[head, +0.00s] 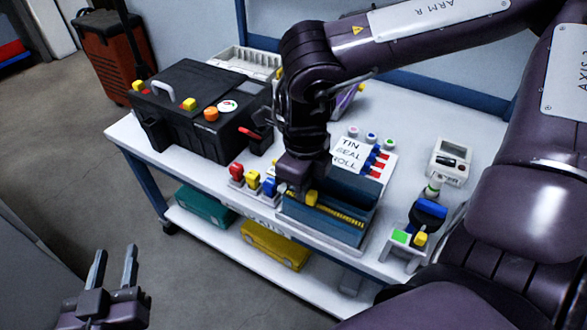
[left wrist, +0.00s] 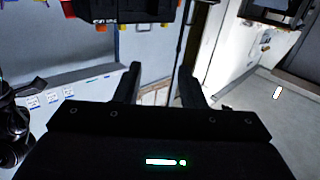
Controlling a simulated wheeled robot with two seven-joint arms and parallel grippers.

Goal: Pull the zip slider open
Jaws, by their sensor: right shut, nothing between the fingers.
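The zip pouch (head: 352,228) is a dark blue block at the front of the white table, with a yellow-toothed zip strip running along it. A yellow zip slider (head: 311,198) sits near the left end of the strip. My right gripper (head: 297,188) points down over that end, right beside the slider; its fingertips are partly hidden. It is shut with nothing between its fingers. My left gripper (head: 112,268) is off the table at the lower left, fingers apart and empty; it also shows in the left wrist view (left wrist: 165,88).
A black case (head: 205,95) with coloured knobs stands at the table's left. Red, yellow and blue blocks (head: 252,180) stand left of the pouch. A lettered card (head: 350,155) lies behind it. A meter (head: 449,162) and a green-and-yellow button block (head: 405,240) are to the right.

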